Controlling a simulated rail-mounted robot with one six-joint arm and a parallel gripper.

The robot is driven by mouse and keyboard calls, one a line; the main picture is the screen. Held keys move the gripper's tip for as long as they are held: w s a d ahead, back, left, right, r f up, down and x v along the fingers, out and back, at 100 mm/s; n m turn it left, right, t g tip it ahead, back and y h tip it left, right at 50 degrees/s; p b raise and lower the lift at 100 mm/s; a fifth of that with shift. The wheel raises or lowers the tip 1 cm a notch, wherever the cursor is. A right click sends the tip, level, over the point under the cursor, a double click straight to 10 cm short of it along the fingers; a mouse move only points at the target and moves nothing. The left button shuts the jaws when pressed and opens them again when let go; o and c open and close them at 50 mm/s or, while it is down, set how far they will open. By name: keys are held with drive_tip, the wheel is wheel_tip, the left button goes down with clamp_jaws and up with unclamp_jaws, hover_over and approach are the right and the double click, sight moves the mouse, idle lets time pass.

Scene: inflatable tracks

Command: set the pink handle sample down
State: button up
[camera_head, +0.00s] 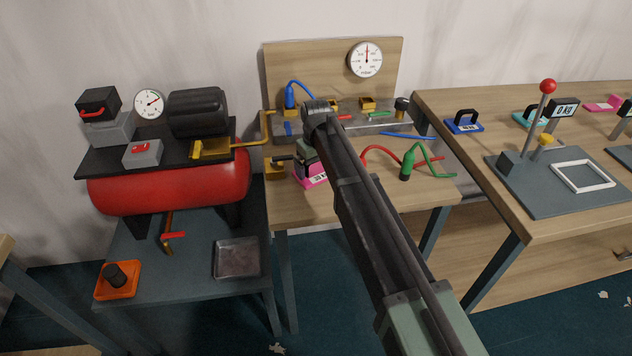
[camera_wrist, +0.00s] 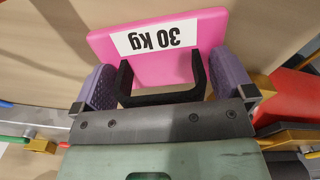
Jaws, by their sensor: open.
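The pink handle sample (camera_head: 314,180) is at the left part of the middle wooden table, largely hidden by my arm. In the wrist view the pink sample (camera_wrist: 205,50) shows a white "30 kg" label, upside down in the picture, and a black handle. My gripper (camera_wrist: 165,84) is open, with its purple finger pads on either side of the handle. Gaps show between the pads and the handle's sides. In the head view my gripper (camera_head: 308,160) is right above the sample. The sample seems to rest on the table, but its underside is hidden.
A brass valve (camera_head: 275,168) is just left of the sample. Red (camera_head: 378,150) and green hoses lie to the right, by a green connector (camera_head: 408,160). A red compressor tank (camera_head: 170,185) stands left. The right table holds a blue handled sample (camera_head: 464,126) and a lever press (camera_head: 545,120).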

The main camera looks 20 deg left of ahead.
drive_tip(key=shift+r, duration=0.1)
drive_tip(key=c, duration=1)
drive_tip(key=shift+o, duration=0.2)
drive_tip(key=shift+r+p, duration=0.1)
drive_tip(key=shift+p, duration=0.2)
wheel_tip(320, 180, up, 19)
drive_tip(key=p, duration=1.8)
drive_tip(key=shift+f+p, duration=0.2)
drive_tip(key=shift+p, duration=0.15)
